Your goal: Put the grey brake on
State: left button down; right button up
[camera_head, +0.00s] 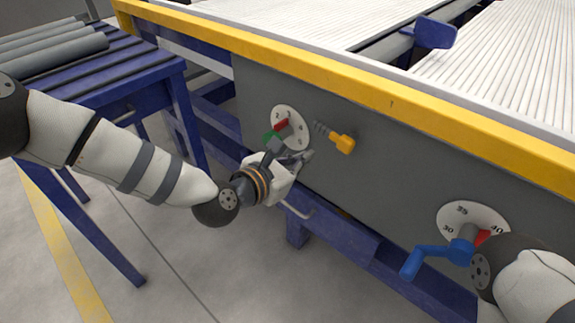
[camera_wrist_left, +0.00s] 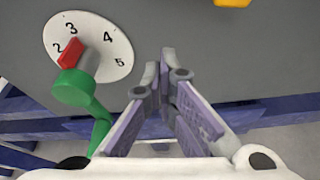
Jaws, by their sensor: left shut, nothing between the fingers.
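My left gripper (camera_head: 292,153) is shut and empty in front of the grey panel, just below a round dial. In the left wrist view its fingertips (camera_wrist_left: 160,65) are close together with nothing between them. A thin light grey bar (camera_head: 298,211) sticks out low, in front of the blue beam and below my left gripper. It may be the grey brake; I cannot tell for sure. Part of it is hidden behind the gripper. My right arm shows at the lower right, but its gripper is out of view.
A white dial (camera_head: 296,124) has a red pointer and a green crank (camera_wrist_left: 78,90), left of my gripper in the wrist view. A yellow handle (camera_head: 342,143) is beside it. A blue crank (camera_head: 428,259) sits at another dial (camera_head: 458,214). A blue rack (camera_head: 165,75) holds grey pipes (camera_head: 60,55).

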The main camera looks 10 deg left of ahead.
aim_at(333, 136)
pick_arm(q)
jog(key=r, duration=0.1)
jog(key=w+d+r, duration=0.1)
jog(key=r+p, duration=0.1)
jog(key=shift+w+d+r, duration=0.1)
jog(key=shift+w+d, duration=0.2)
jog(key=shift+d, duration=0.05)
jog(key=shift+r+m+p, duration=0.2)
jog(key=shift+m+p, duration=0.1)
jog(key=shift+p, duration=0.05)
